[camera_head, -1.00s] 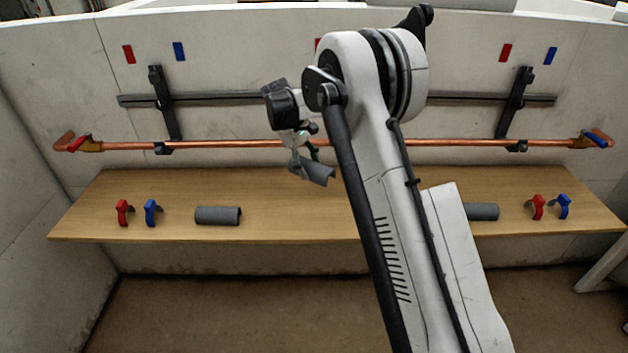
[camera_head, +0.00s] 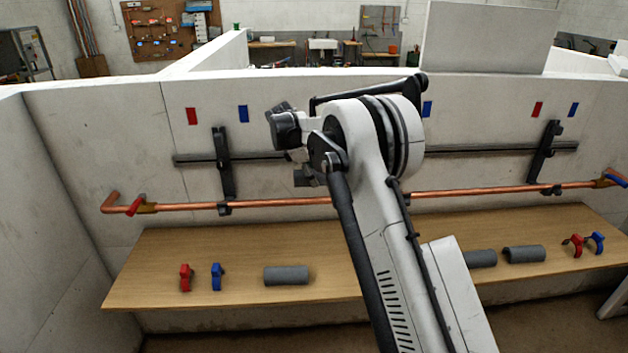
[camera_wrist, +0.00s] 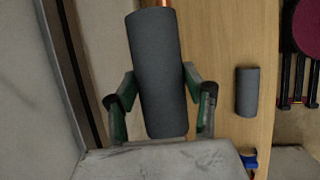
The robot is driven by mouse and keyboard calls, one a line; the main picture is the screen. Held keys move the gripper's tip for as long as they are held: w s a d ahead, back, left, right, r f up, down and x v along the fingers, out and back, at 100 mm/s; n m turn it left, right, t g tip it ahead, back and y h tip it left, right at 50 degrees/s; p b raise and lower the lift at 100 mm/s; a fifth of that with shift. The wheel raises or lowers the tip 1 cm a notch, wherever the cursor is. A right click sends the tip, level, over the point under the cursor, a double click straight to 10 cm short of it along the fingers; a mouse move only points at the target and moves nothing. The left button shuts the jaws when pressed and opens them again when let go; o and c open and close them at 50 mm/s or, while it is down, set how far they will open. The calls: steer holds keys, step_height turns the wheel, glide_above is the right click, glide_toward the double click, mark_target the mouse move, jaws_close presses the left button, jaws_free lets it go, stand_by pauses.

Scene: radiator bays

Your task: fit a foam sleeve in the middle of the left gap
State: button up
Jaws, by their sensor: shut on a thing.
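My gripper (camera_wrist: 161,95) is shut on a grey foam sleeve (camera_wrist: 158,62), with one green-and-black finger on each side of it. In the head view the gripper is small and dark, partly hidden by my arm; a grey piece (camera_head: 304,178) there looks like the held sleeve, appearing above the pipe. The copper pipe (camera_head: 275,204) runs along the wall, and a bit of it shows past the sleeve's top end in the wrist view (camera_wrist: 163,3). A dark clip (camera_head: 224,208) holds the pipe at the left. My arm covers the pipe's middle. Contact between sleeve and pipe cannot be told.
The wooden shelf (camera_head: 225,240) carries grey sleeves at left (camera_head: 286,276) and right (camera_head: 524,254), plus red clips (camera_head: 186,278) and blue clips (camera_head: 217,277). A dark rail (camera_head: 480,151) and an upright bracket (camera_head: 222,160) stand on the wall above the pipe.

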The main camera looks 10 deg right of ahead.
mark_target(313, 198)
steer(key=shift+d+f, duration=0.15)
steer(key=shift+f, duration=0.45)
steer(key=shift+f+b, duration=0.55)
steer(key=shift+f, duration=0.8)
steer(key=shift+f+b, duration=1.65)
steer(key=shift+f, duration=0.85)
steer(key=shift+f+b, duration=0.4)
steer(key=shift+b, duration=0.2)
steer(key=o, duration=1.1)
steer(key=shift+r, duration=0.1)
